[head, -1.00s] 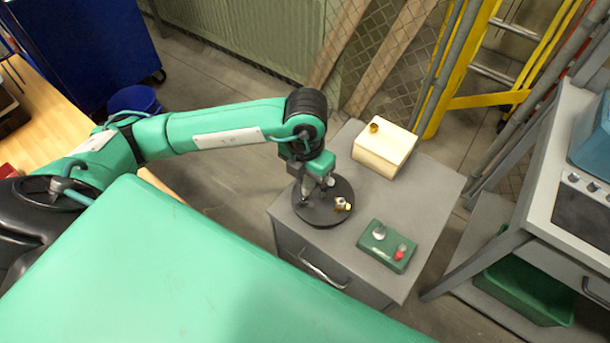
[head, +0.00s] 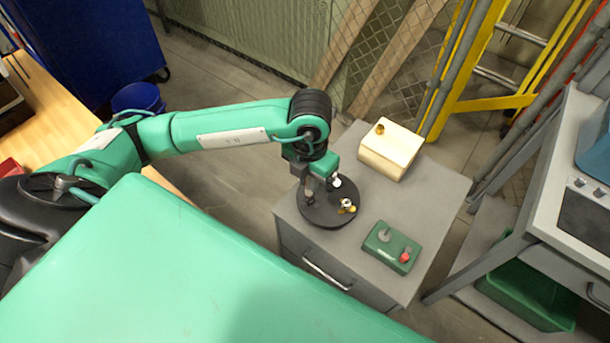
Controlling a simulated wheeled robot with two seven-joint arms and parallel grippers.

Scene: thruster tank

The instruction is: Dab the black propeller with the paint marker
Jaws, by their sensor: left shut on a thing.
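My left gripper (head: 319,190) points down over the left part of a round black disc (head: 318,217) on a grey cabinet. It is shut on a small item, taken to be the paint marker (head: 337,182), of which only a pale end shows beside the fingers. A small white and gold piece (head: 347,206) sits on the disc, just right of the gripper. I cannot make out a black propeller against the black disc. Whether the marker touches anything is too small to tell. My right gripper is not in view.
A green control box (head: 392,248) with a lever and a red button lies in front of the disc. A cream box (head: 390,151) with a brass knob stands behind it. The grey cabinet top (head: 432,192) is clear at the right. A yellow ladder (head: 480,80) stands behind.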

